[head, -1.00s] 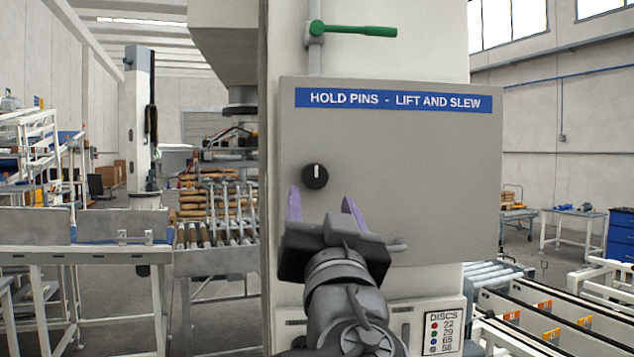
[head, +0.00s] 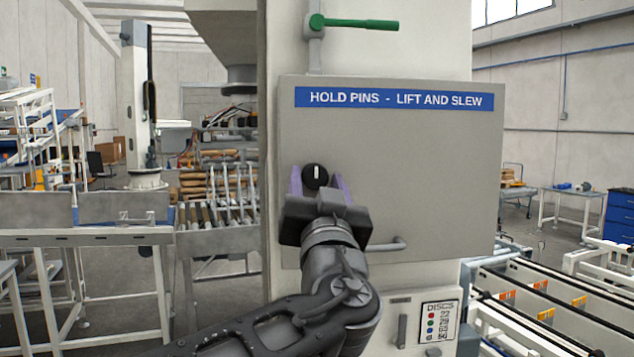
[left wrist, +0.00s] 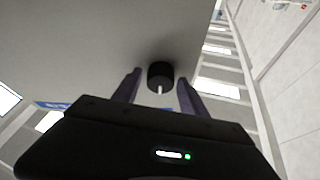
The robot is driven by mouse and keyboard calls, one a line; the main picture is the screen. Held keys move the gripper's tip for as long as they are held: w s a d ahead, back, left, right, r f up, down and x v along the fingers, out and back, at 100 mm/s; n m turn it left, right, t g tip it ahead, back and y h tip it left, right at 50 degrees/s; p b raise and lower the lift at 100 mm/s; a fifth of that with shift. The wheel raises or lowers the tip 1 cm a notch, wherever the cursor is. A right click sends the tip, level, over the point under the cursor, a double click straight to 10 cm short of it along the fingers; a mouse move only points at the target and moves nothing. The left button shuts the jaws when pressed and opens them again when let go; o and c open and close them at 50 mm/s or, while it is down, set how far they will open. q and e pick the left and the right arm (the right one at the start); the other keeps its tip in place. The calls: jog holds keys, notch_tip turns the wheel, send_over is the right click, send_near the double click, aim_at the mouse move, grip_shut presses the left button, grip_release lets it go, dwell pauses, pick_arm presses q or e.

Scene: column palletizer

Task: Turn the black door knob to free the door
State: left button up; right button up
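The black door knob (head: 315,177) is a round dial with a white mark that stands upright. It sits on the left part of the grey door (head: 420,180). My left gripper (head: 316,184) is open, with its purple fingers on either side of the knob in the head view. In the left wrist view the knob (left wrist: 160,76) lies between the two fingertips (left wrist: 160,84), with a visible gap on each side. The door is closed flat, and its grey handle (head: 388,245) is at the lower middle. My right gripper is not in view.
A green lever (head: 355,24) on a vertical rod is above the door. A blue label (head: 394,100) runs along the door's top. A disc chart (head: 438,322) is below the door. Roller conveyors stand to the left and right.

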pick_arm(q)
grip_shut()
dwell(0.3)
